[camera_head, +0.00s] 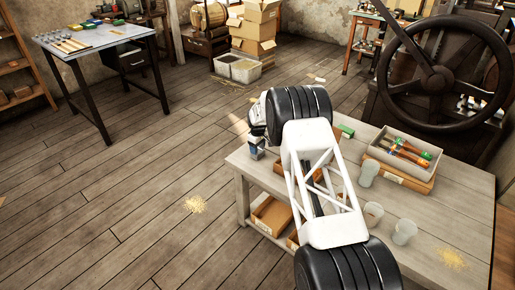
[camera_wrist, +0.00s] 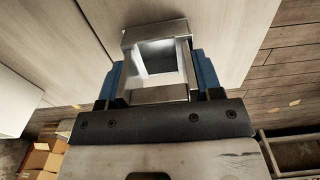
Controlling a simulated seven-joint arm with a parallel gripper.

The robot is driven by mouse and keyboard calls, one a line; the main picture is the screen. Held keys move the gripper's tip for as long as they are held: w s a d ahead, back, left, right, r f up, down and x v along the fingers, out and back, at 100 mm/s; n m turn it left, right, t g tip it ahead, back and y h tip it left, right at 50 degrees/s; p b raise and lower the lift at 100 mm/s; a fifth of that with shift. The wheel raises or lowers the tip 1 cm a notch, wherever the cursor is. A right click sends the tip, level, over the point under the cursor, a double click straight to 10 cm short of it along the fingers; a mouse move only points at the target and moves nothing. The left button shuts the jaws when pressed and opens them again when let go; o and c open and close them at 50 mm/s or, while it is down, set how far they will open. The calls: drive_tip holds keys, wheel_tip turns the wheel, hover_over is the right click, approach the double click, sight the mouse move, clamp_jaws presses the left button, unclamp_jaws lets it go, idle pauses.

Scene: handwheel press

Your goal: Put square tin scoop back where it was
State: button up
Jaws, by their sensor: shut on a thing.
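The square tin scoop (camera_wrist: 157,96) is a shiny, square, open-topped metal piece in the wrist view. My gripper (camera_wrist: 159,73) is shut on it, with a blue finger against each side. Pale boards lie behind the scoop; I cannot tell whether it touches them. In the head view my gripper (camera_head: 256,150) shows small at the left corner of the pale workbench (camera_head: 455,195). There my arm hides most of it, and the scoop cannot be made out clearly.
On the workbench stand a grey tray (camera_head: 404,148) with brushes, several translucent cups (camera_head: 373,214) and a green block (camera_head: 346,131). Cardboard trays (camera_head: 271,215) sit on its lower shelf. A handwheel press (camera_head: 437,80) stands behind. Another table (camera_head: 95,38) is at the far left.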

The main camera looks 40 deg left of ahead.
drive_tip(key=shift+f, duration=0.1)
idle(0.3)
drive_tip(key=o, duration=0.9)
drive_tip(key=shift+r, duration=6.1)
